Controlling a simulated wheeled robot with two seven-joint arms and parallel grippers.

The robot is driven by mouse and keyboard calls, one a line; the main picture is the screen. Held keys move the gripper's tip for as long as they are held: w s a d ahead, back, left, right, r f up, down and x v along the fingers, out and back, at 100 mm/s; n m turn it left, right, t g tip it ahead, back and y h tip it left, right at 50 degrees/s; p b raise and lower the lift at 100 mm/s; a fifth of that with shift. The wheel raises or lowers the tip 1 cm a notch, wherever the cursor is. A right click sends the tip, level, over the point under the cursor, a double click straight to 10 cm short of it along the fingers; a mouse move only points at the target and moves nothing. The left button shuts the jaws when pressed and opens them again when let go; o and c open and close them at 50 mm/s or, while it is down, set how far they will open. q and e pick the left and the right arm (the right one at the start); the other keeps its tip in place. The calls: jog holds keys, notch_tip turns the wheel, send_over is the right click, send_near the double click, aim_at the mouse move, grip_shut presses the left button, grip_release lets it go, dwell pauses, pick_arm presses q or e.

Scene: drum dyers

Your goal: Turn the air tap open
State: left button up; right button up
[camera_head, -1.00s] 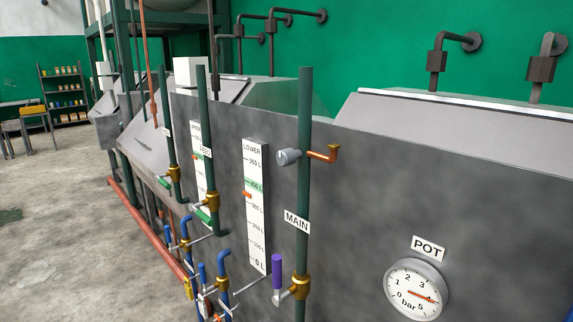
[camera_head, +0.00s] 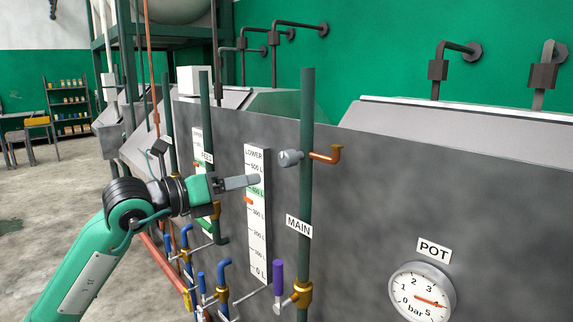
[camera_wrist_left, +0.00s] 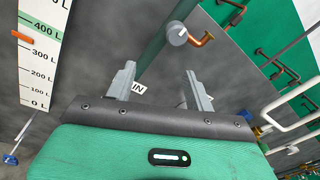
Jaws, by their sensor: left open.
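A grey round knob (camera_head: 291,158) with a short copper spout (camera_head: 327,156) sits high on the green MAIN pipe (camera_head: 306,110); it looks like the air tap, though it bears no label I can read. My left gripper (camera_head: 252,181) is left of the knob and slightly lower, in front of the LOWER gauge, and apart from the knob. In the left wrist view, the two fingers (camera_wrist_left: 160,76) are spread with nothing between them, and the knob (camera_wrist_left: 177,35) shows beyond their tips. My right gripper is not in view.
Below on the MAIN pipe is a purple-handled valve (camera_head: 277,272) with brass fitting. The LOWER gauge strip (camera_head: 257,240) is behind my gripper. A POT pressure dial (camera_head: 423,293) is at right. Open floor lies left.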

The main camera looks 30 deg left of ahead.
aim_at(282, 158)
pick_arm(q)
jog(key=s+r+m+t+y, duration=0.1)
jog(key=s+r+y, duration=0.1)
jog(key=s+r, duration=0.1)
jog(key=p+x, duration=0.2)
jog(key=x, duration=0.2)
jog(key=p+x, duration=0.3)
jog(key=x, duration=0.1)
jog(key=d+p+x, duration=0.1)
jog(key=p+x, duration=0.1)
jog(key=x, duration=0.2)
jog(key=shift+d+r+p, duration=0.15)
jog(key=shift+r+p, duration=0.15)
jog(key=shift+r, duration=0.05)
jog(key=shift+w+d+f, duration=0.15)
jog(key=shift+w+d, duration=0.1)
jog(key=shift+w, duration=0.35)
jog(key=c, duration=1)
jog(key=shift+o, duration=0.2)
jog(key=shift+f, duration=0.1)
